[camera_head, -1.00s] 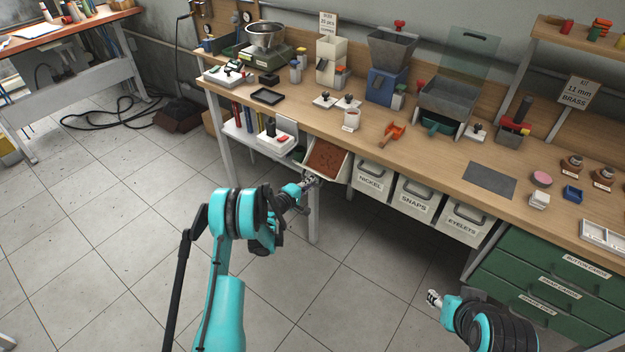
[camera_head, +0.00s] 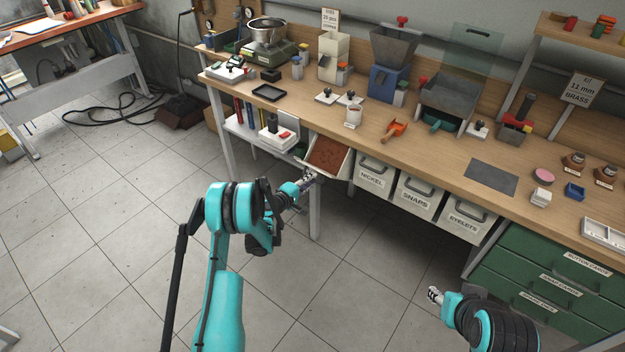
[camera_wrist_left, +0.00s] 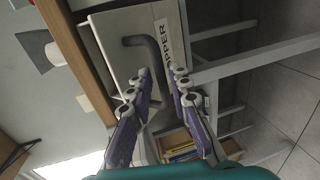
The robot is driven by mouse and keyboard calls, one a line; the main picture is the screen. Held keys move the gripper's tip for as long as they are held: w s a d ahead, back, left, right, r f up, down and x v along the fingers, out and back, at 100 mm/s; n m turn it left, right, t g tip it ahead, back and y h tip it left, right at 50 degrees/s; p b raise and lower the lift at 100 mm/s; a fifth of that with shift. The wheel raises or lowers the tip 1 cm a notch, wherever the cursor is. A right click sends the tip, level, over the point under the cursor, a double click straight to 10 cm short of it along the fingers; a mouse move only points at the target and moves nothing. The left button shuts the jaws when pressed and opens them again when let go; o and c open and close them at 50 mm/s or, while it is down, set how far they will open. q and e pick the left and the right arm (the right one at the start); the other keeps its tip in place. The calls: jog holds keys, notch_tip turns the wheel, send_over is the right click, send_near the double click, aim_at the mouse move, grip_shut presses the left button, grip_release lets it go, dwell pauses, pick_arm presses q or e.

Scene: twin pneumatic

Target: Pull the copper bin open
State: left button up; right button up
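The copper bin (camera_head: 343,166) hangs under the bench's front edge at the left end of the bin row. It is tilted out, and its reddish-brown contents (camera_head: 327,153) show from above. In the left wrist view its pale front (camera_wrist_left: 115,48) shows a dark handle (camera_wrist_left: 147,42) and a label partly reading "PPER" (camera_wrist_left: 168,38). My left gripper (camera_head: 308,176) is at the bin's front. Its fingers (camera_wrist_left: 163,73) are apart, with one end of the handle between or just beyond the fingertips; contact is unclear. My right gripper (camera_head: 434,295) is low over the floor, away from the bins; its opening is too small to judge.
Closed bins labelled nickel (camera_head: 373,181), snaps (camera_head: 415,201) and eyelets (camera_head: 464,222) hang to the right. A bench leg (camera_head: 315,215) stands below the copper bin. A low shelf (camera_head: 252,138) with books is to the left. The floor in front is clear.

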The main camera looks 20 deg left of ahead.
pick_arm(q)
jog(key=v, duration=0.5)
jog(key=shift+s+a, duration=0.1)
jog(key=shift+s, duration=0.25)
jog(key=shift+r, duration=0.1)
jog(key=s+d+r+m+g, duration=0.2)
jog(key=s+d+r+m, duration=0.15)
jog(key=r, duration=0.25)
jog(key=s+d+r+m+g+y, duration=0.1)
jog(key=s+d+r+m, duration=0.15)
jog(key=s+r, duration=0.35)
jog(key=s+d+r+m+g, duration=0.2)
jog(key=s+d+r, duration=0.15)
jog(key=r, duration=0.35)
jog(key=s+r+m+g+y, duration=0.1)
jog(key=s+m+y, duration=0.3)
jog(key=s, duration=2.1)
jog(key=shift+s+m+g, duration=0.25)
jog(key=shift+m+g, duration=0.55)
jog(key=shift+m, duration=0.2)
